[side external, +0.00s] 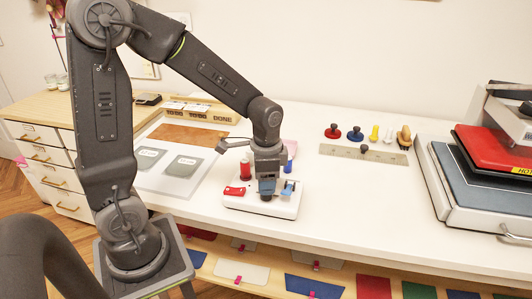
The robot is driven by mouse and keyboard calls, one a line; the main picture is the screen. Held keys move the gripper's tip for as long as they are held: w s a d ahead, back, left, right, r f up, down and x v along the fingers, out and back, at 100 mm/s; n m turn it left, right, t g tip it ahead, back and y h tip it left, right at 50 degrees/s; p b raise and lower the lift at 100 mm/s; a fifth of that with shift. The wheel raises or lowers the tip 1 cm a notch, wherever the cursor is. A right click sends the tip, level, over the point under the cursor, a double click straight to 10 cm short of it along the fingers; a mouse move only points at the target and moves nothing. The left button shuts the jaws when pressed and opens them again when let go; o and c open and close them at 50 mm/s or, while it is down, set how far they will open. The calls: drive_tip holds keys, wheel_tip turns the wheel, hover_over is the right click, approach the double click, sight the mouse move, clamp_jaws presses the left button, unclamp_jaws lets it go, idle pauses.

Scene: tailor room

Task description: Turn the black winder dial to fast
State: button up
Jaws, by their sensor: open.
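The winder is a white base (233,202) on the front part of the white table, with a red spool (245,168) at its back left and a blue spool (288,165) at its back right. A red lever (234,191) and a blue lever (288,188) sit on its top. My gripper (267,193) points down over the middle of the base, between the two levers, with its jaws open. The black dial does not show clearly; my gripper covers the middle of the base. I cannot tell whether the fingers touch the dial.
A pale ruler strip (338,151) with a dark knob and several coloured knobs lie behind, to the right. A heat press (472,180) fills the right end. A light mat (150,185) with grey pieces lies left. The table between winder and press is clear.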

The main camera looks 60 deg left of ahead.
wheel_tip(320, 180, up, 10)
drive_tip(key=shift+d, duration=0.2)
drive_tip(key=shift+s, duration=0.1)
drive_tip(key=s+d+r+n+t, duration=0.3)
drive_tip(key=s+d+n+t, duration=0.2)
drive_tip(key=s, duration=0.6)
drive_tip(key=shift+d+r+h, duration=0.15)
drive_tip(key=shift+r+h, duration=0.05)
drive_tip(key=shift+h, duration=0.1)
drive_tip(key=shift+c, duration=0.2)
idle(1.2)
